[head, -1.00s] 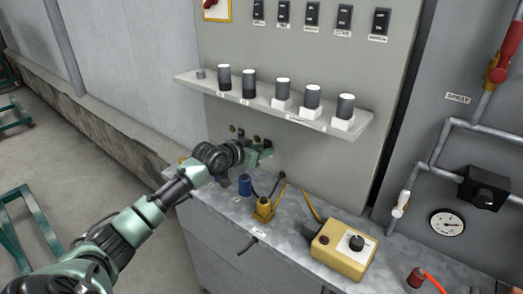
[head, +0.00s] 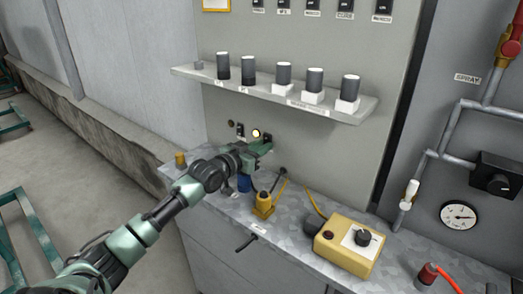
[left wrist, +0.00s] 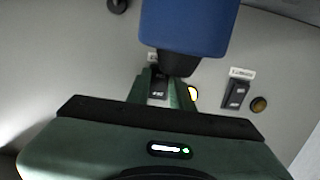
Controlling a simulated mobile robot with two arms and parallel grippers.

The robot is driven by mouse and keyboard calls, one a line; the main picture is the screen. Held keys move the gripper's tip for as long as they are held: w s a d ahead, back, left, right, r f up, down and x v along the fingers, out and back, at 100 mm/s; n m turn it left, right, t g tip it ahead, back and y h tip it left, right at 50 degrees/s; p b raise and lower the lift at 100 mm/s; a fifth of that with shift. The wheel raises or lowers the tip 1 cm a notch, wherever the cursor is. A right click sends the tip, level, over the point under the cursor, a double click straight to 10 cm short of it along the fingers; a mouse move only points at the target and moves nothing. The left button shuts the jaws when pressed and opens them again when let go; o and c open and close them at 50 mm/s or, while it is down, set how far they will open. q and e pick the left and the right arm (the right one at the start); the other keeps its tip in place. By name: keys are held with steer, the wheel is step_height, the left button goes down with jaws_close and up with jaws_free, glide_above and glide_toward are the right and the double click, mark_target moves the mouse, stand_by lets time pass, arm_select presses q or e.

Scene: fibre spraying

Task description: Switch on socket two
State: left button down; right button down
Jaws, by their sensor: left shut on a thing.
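My left gripper (head: 264,147) is at the grey wall panel, at the right of two switches above the bench. In the left wrist view, which looks upside down, the fingers (left wrist: 161,86) stand on either side of this black switch (left wrist: 158,90), shut on it; its label is too small to read. A lit round lamp (head: 255,133) is beside it, also bright in the left wrist view (left wrist: 193,93). The other black switch (head: 240,130) has an unlit lamp (head: 230,122) beside it. My right gripper is out of view.
A blue connector (head: 243,184) is just below my left gripper and large in the wrist view. A shelf (head: 270,92) with dark cylinders juts out above.

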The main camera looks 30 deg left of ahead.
arm_select(q)
steer(key=c, duration=1.5)
jaws_free()
steer(key=shift+s+a+r+b, duration=0.1)
steer(key=shift+s+r, duration=0.05)
steer(key=shift+s, duration=1.15)
steer(key=shift+s+a+r+b, duration=0.1)
steer(key=shift+s, duration=1.2)
steer(key=shift+s+a+r+b, duration=0.1)
steer(key=shift+s+r, duration=0.05)
steer(key=shift+s, duration=1.15)
steer(key=shift+f, duration=0.1)
